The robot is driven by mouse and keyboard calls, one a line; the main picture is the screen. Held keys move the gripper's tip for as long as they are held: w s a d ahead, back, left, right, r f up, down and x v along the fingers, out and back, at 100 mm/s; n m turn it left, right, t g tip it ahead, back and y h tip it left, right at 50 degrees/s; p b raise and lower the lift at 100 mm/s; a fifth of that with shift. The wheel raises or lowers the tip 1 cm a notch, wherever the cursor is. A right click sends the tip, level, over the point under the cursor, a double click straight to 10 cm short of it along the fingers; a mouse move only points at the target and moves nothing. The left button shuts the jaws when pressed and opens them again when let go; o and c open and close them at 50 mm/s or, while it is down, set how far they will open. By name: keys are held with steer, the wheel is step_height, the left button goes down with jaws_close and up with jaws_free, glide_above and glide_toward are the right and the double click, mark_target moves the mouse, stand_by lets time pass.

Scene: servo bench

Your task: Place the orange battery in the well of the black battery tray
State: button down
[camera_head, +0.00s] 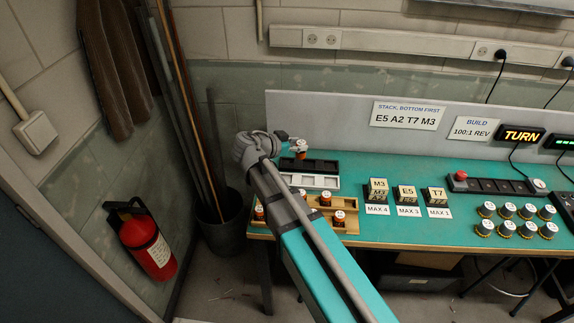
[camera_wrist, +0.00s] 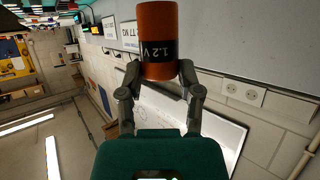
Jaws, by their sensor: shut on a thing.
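My gripper (camera_head: 292,146) is shut on an orange battery (camera_head: 301,152) with a pale top, at the back left of the bench. In the wrist view the same battery (camera_wrist: 157,30), with a black "1.2 V" band, sits between the two fingertips (camera_wrist: 159,78). The black battery tray (camera_head: 318,167) lies directly below and in front of the held battery. The battery looks upright over the tray's rear left part. I cannot tell whether it touches the tray. The tray's well is hard to make out.
A white tray (camera_head: 322,182) lies in front of the black one. A wooden rack (camera_head: 350,228) with several orange batteries stands nearer, partly behind my arm. Labelled block stacks (camera_head: 378,190) stand to the right. A grey panel (camera_head: 340,135) rises behind the trays.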

steer(key=w+d+m+g, duration=0.1)
steer(key=d, duration=0.5)
steer(key=shift+d+h, duration=0.15)
steer(key=shift+h, duration=0.25)
steer(key=shift+r, duration=0.1)
steer(key=shift+w+a+f+b, duration=1.4)
steer(key=shift+a+f+b, duration=0.1)
steer(key=shift+a, duration=0.25)
steer(key=shift+w+a+f+b, duration=1.35)
steer(key=shift+a+f+b, duration=0.2)
steer(key=shift+a, duration=0.15)
steer(key=shift+w+a+f+b, duration=1.4)
steer(key=shift+a+f+b, duration=0.1)
steer(key=shift+a, duration=0.25)
